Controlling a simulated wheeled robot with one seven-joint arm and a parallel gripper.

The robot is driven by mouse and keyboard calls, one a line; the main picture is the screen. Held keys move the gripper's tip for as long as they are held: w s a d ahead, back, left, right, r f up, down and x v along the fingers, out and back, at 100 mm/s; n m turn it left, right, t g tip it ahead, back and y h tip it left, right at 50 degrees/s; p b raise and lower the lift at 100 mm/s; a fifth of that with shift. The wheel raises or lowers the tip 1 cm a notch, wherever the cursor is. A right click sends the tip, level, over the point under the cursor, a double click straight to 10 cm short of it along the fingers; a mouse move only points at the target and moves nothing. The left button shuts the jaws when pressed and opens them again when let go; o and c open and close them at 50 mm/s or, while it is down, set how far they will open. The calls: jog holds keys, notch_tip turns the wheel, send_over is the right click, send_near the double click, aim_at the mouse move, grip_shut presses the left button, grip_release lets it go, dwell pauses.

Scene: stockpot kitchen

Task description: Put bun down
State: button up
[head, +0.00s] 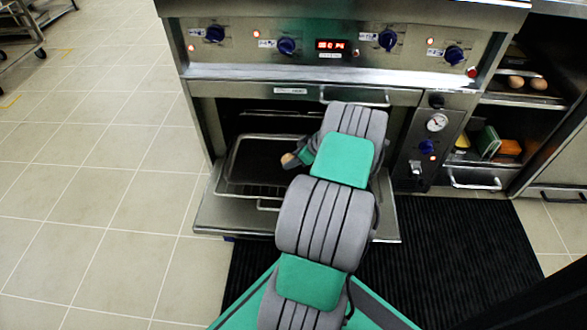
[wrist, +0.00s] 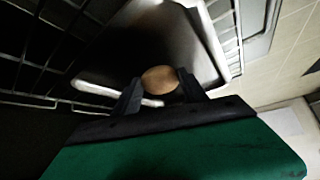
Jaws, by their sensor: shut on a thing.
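A round brown bun (wrist: 160,80) is held between the two dark fingers of my gripper (wrist: 161,88) in the wrist view. In the head view the bun (head: 288,159) shows as a small tan shape at the end of my arm, over the right part of a dark baking tray (head: 232,178). The tray also shows beyond the bun in the wrist view (wrist: 205,45). It lies on a wire rack at the opened oven. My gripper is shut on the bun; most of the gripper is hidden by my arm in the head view. I cannot tell whether the bun touches the tray.
The oven door (head: 225,216) is folded down in front of the oven cavity. A control panel with blue knobs (head: 286,46) is above. At right, an open shelf holds two brown round items (head: 527,83).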

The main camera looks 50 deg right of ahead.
notch_tip(320, 180, down, 3)
jog(key=shift+f+b, duration=0.1)
jog(key=shift+b, duration=0.3)
jog(key=o, duration=1.3)
jog(key=shift+o, duration=0.3)
